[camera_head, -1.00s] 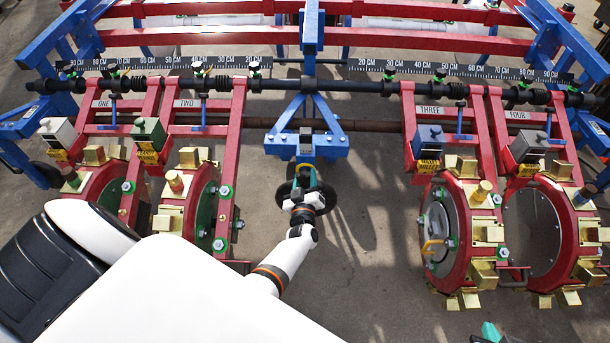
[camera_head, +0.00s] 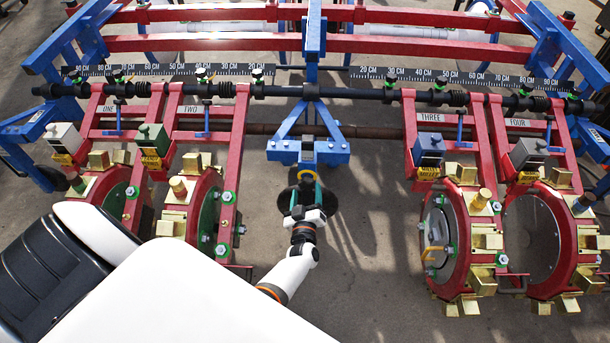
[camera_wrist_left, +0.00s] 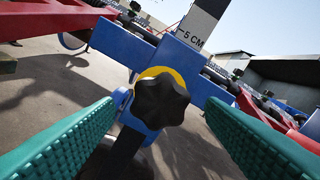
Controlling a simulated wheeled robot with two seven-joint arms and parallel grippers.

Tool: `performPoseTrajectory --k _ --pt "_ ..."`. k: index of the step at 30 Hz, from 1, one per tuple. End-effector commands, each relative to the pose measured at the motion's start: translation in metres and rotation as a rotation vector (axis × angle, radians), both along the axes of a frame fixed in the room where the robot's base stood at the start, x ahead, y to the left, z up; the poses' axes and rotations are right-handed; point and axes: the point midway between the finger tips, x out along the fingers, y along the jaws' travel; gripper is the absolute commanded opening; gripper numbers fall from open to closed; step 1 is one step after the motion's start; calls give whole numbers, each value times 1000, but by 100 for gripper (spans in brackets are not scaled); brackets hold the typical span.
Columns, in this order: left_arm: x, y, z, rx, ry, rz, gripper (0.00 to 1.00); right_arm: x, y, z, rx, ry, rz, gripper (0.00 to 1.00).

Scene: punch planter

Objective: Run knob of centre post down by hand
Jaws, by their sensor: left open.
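The black star-shaped knob (camera_wrist_left: 161,101) shows in the middle of the left wrist view, with a yellow ring behind it on the blue centre post (camera_wrist_left: 128,45). A pale scale plate (camera_wrist_left: 196,22) marked 5 CM rises above it. In the head view the blue centre-post bracket (camera_head: 308,152) is at mid-picture, with the yellow ring (camera_head: 306,174) just below; the knob itself is hard to make out there. My left gripper (camera_head: 307,188) is open, its green fingers to either side of the knob with visible gaps. My right gripper is out of view.
Red planter units stand on both sides, with units TWO (camera_head: 207,150) and THREE (camera_head: 431,150) nearest the centre. A dark wheel (camera_head: 331,205) lies below my left gripper. Bare floor (camera_head: 370,240) is clear to its right.

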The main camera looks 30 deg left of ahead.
Motion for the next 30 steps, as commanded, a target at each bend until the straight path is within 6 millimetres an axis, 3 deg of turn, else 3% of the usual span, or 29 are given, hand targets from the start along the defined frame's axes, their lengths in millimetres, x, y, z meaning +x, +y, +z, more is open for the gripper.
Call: performPoseTrajectory --k 4,13,30 --pt "-20 -12 3 0 4 -1 64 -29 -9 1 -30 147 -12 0" --pt "-64 -40 1 -1 2 -2 64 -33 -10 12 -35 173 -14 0" --pt "-73 -45 0 0 0 -1 64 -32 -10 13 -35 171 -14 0"
